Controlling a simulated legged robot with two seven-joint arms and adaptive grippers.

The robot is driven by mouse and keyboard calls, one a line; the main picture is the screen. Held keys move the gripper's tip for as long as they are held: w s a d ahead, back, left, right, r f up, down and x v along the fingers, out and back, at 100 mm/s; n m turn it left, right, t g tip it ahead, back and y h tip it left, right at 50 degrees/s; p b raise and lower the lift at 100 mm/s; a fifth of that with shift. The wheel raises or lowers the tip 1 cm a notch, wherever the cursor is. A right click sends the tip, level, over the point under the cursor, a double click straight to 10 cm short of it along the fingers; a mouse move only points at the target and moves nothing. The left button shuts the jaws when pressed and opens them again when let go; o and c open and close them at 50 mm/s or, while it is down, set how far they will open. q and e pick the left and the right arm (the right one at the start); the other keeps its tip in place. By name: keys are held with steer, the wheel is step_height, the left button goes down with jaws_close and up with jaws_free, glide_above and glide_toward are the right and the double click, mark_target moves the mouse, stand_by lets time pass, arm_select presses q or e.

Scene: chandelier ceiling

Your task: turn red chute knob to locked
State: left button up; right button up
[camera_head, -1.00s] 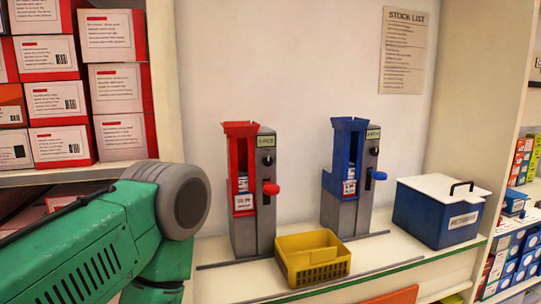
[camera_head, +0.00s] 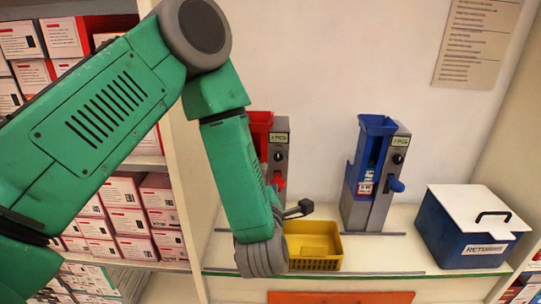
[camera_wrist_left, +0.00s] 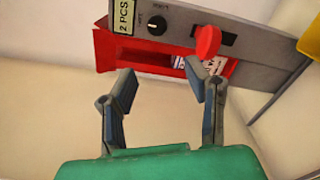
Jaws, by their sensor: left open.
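The red chute dispenser (camera_head: 262,124) stands at the back of the counter, partly hidden behind my left arm in the head view. Its grey post carries a "2 PCS" label, a small black round knob and a red lever (camera_head: 279,182). In the left wrist view the black knob (camera_wrist_left: 157,25) sits beside the label, and the red lever (camera_wrist_left: 208,42) sticks out near the right finger. My left gripper (camera_wrist_left: 160,76) is open and empty, its fingers apart below the knob in that picture. In the head view only a dark finger (camera_head: 298,209) shows beside my wrist. My right gripper is not in view.
A yellow basket (camera_head: 313,261) sits on the counter close to my left wrist. A blue chute dispenser (camera_head: 377,125) stands to the right, then a blue returns box with white lid (camera_head: 470,239). Boxed shelves (camera_head: 123,222) are at left. A stock list hangs on the wall.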

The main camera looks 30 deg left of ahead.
mark_target(278, 159)
arm_select(q)
steer(key=w, duration=0.3)
steer(key=shift+w+a+r+p, duration=0.1)
steer(key=shift+w+r+p, duration=0.2)
steer(key=shift+w+p, duration=0.1)
steer(key=w, duration=0.3)
steer(key=shift+w+d+r+p, duration=0.25)
steer(key=shift+d+r+p, duration=0.1)
steer(key=shift+p, duration=0.05)
steer(key=a, duration=0.1)
steer(key=w+a, duration=0.1)
steer(key=a+f, duration=0.1)
steer(key=a, duration=0.1)
steer(key=shift+w+a, duration=0.1)
steer(key=shift+w, duration=0.05)
steer(key=shift+a, duration=0.2)
steer(key=shift+c, duration=0.4)
steer(key=shift+d, duration=0.3)
steer(key=c, duration=0.7)
steer(key=shift+d+r, duration=0.1)
steer(key=shift+d, duration=0.55)
jaws_close()
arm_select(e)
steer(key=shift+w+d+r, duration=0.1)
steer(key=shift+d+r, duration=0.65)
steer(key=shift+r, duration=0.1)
arm_select(q)
steer(key=shift+a, duration=0.15)
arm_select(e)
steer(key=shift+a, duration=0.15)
